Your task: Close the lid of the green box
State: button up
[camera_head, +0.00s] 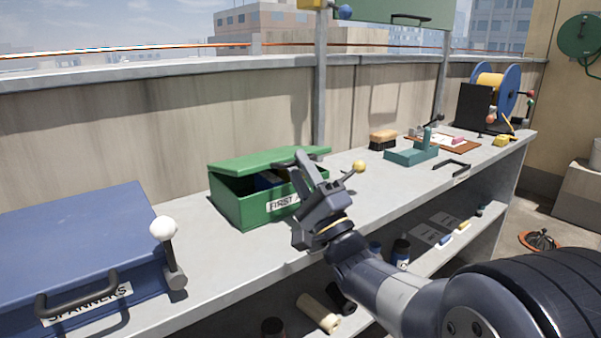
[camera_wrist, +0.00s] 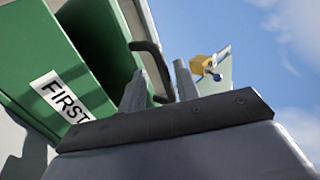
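The green box (camera_head: 240,205) labelled FIRST AID stands on the grey bench, left of the picture's middle. Its green lid (camera_head: 250,161) is partly open, tilted above the body, and a gap shows dark contents inside. A dark handle (camera_wrist: 148,62) on the lid shows in the wrist view. My gripper (camera_head: 306,174) is at the lid's front right, with its fingers apart. In the wrist view my gripper (camera_wrist: 160,85) has the handle close to and seemingly between the fingers; I cannot tell whether they touch it. The gripper hides part of the box front.
A blue SPANNERS box (camera_head: 80,250) with a white-knobbed lever (camera_head: 165,232) stands left. A yellow ball knob (camera_head: 359,167), a brush (camera_head: 383,140) and a teal tool (camera_head: 412,155) are right of the box. A metal post (camera_head: 320,90) rises behind. Bare bench lies in front.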

jog(key=shift+o, duration=0.7)
notch_tip(320, 180, up, 9)
jog(key=p, duration=0.3)
jog(key=shift+w+a, duration=0.1)
jog(key=o, duration=0.4)
jog(key=shift+r, duration=0.5)
jog(key=shift+f, duration=0.5)
jog(key=shift+c, duration=0.4)
jog(key=o, duration=0.3)
jog(key=shift+b+v, duration=1.2)
jog(key=shift+v, duration=0.45)
jog(key=shift+s+d+f+b, duration=0.15)
jog(key=shift+s+f+b, duration=0.05)
jog(key=shift+f+b, duration=0.2)
jog(key=shift+s+d+f+b, duration=0.2)
jog(key=shift+f+b, duration=0.05)
jog(key=shift+f, duration=0.15)
jog(key=shift+c, duration=0.5)
jog(key=shift+s+d+f+b, duration=0.3)
jog(key=shift+s+d+b, duration=0.05)
jog(key=shift+s, duration=0.2)
jog(key=c, duration=0.7)
jog(key=shift+o, duration=0.2)
jog(key=s+f+b, duration=0.1)
jog(key=s+d+f+b, duration=0.1)
jog(key=f, duration=0.1)
jog(key=s+d+f+b, duration=0.1)
jog(key=f, duration=0.1)
jog(key=shift+b, duration=0.3)
